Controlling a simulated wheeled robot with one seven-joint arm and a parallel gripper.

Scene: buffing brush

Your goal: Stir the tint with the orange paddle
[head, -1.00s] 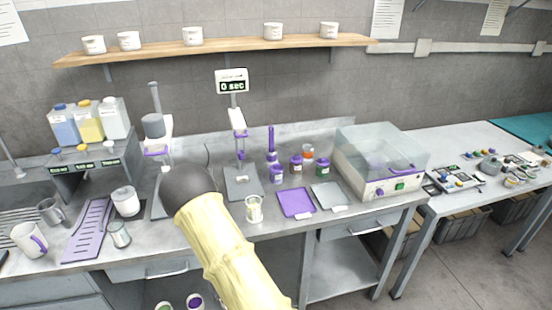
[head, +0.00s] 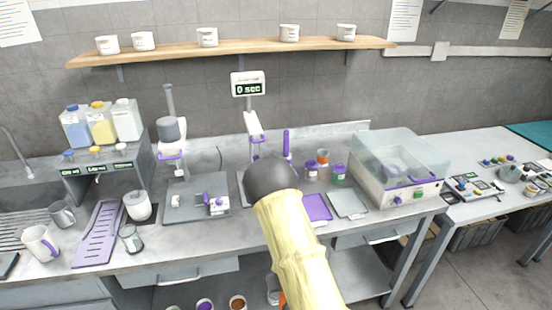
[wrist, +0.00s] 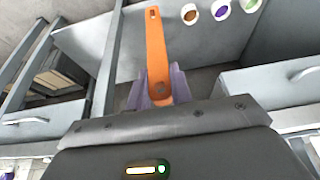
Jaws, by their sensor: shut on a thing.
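My gripper (wrist: 160,88) is shut on the orange paddle (wrist: 155,50), which sticks out ahead between the purple fingers in the wrist view. A small patch of orange shows beside my forearm at the bottom of the head view; my gripper itself is hidden there. Several open white pots stand on the low shelf under the bench: one with brown tint (wrist: 190,14), one with purple tint (wrist: 221,9) and one with green tint (wrist: 249,4). The purple pot (head: 205,304) and brown pot (head: 238,302) also show in the head view. The paddle is apart from them.
The bench (head: 190,245) above carries a purple rack (head: 100,235), mugs, a grey stand (head: 195,205), a purple tray (head: 317,207) and a clear-lidded machine (head: 400,165). Drawers (wrist: 275,85) and bench legs flank the open space. My forearm hides part of the bench.

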